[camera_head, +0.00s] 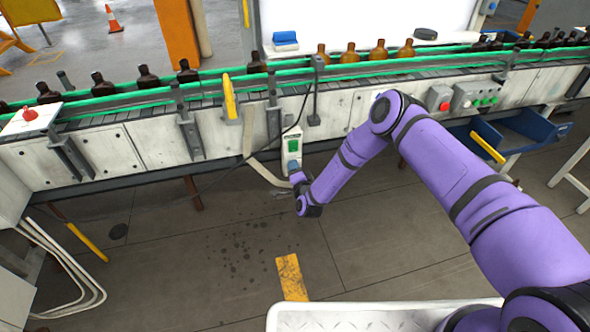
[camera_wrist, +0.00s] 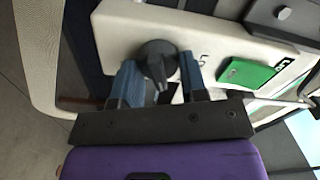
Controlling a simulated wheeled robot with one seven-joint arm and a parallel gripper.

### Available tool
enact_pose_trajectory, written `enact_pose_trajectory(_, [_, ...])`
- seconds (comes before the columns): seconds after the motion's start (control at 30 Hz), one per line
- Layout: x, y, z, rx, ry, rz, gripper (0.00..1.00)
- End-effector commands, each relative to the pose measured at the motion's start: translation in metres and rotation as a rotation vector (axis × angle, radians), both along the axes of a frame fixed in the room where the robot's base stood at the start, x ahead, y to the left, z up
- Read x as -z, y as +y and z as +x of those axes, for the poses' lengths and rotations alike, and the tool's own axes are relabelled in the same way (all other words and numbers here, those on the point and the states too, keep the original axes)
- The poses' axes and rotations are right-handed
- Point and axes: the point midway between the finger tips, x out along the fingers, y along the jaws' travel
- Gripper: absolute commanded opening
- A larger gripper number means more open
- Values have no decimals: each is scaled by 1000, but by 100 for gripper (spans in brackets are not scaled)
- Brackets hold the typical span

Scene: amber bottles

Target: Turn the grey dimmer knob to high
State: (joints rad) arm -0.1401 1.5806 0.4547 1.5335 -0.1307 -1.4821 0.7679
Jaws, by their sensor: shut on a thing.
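The grey dimmer knob (camera_wrist: 158,60) is a dark round knob on a white control box (camera_wrist: 120,28). In the wrist view my gripper (camera_wrist: 158,78) has its two blue fingers on either side of the knob, shut on it. In the head view the white box (camera_head: 291,133) with a green panel hangs on the front of the conveyor. My gripper (camera_head: 297,174) is at its lower end there and hides the knob.
A green panel (camera_wrist: 252,73) is on the same box. A conveyor with green rails (camera_head: 220,84) carries several amber and dark bottles. A red button box (camera_head: 439,98) and blue bins (camera_head: 515,135) are to the right. A white tray (camera_head: 350,318) is in front. Open floor lies below.

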Motion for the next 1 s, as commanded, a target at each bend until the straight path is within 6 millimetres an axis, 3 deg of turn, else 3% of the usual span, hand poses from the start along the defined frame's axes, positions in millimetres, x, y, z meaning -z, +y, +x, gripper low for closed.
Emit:
enact_pose_trajectory(0.6, [5, -2, -1, 3, 162, 553, 16])
enact_pose_trajectory(1.0, [7, 0, -1, 2, 231, 792, 16])
